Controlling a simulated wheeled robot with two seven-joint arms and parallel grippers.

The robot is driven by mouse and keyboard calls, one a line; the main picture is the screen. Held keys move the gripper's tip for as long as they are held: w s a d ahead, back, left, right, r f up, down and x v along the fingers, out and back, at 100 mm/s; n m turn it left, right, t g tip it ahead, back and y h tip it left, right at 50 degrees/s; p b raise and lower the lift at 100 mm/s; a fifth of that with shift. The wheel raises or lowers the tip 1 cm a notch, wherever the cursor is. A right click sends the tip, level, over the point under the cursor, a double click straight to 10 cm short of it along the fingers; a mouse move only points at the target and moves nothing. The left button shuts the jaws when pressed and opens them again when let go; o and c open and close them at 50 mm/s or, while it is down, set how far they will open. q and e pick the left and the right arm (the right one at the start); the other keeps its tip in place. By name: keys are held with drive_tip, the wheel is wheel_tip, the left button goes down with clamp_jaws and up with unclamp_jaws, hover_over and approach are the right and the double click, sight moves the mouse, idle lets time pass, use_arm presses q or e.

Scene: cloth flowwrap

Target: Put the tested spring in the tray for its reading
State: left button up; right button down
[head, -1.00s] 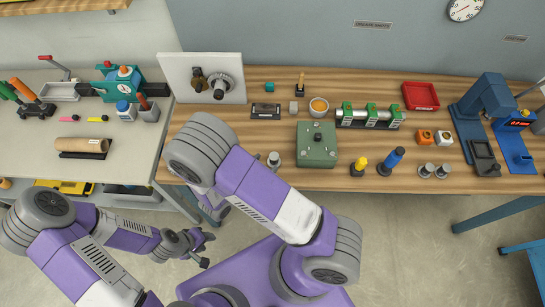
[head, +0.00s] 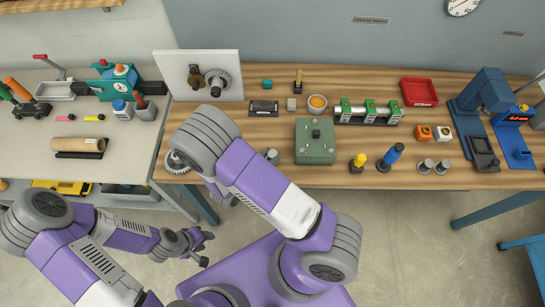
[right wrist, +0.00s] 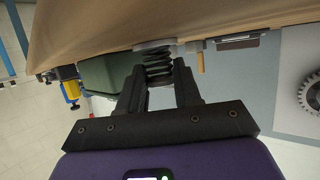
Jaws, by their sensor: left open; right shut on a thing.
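In the right wrist view my right gripper (right wrist: 158,78) is shut on a dark coil spring (right wrist: 157,66), held between its fingertips. In the head view my right arm hides that spring and most of the right gripper. A red tray (head: 418,92) marked SCRAP stands at the back right of the wooden bench. A blue device with a red-digit display (head: 515,118) stands at the far right; its reading is too small to tell. My left gripper (head: 202,247) is open and empty, low in front of the bench.
A green block (head: 315,141) stands mid-bench. A blue press (head: 482,103) stands at the right. A gear (head: 178,162) shows beside my right arm near the bench's left end.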

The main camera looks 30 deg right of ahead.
drive_tip(key=shift+r, duration=0.1)
wheel_tip(320, 180, up, 10)
drive_tip(key=p, duration=0.3)
drive_tip(key=w+a+f+n+t+y+b, duration=0.2)
drive_tip(key=w+a+n+t+y, duration=0.2)
drive_tip(key=w+n+t+y, duration=0.4)
drive_tip(key=shift+w+n+y, duration=1.5)
drive_tip(key=shift+n+y, duration=0.7)
drive_tip(key=shift+n, duration=0.6)
drive_tip(key=shift+f, duration=0.1)
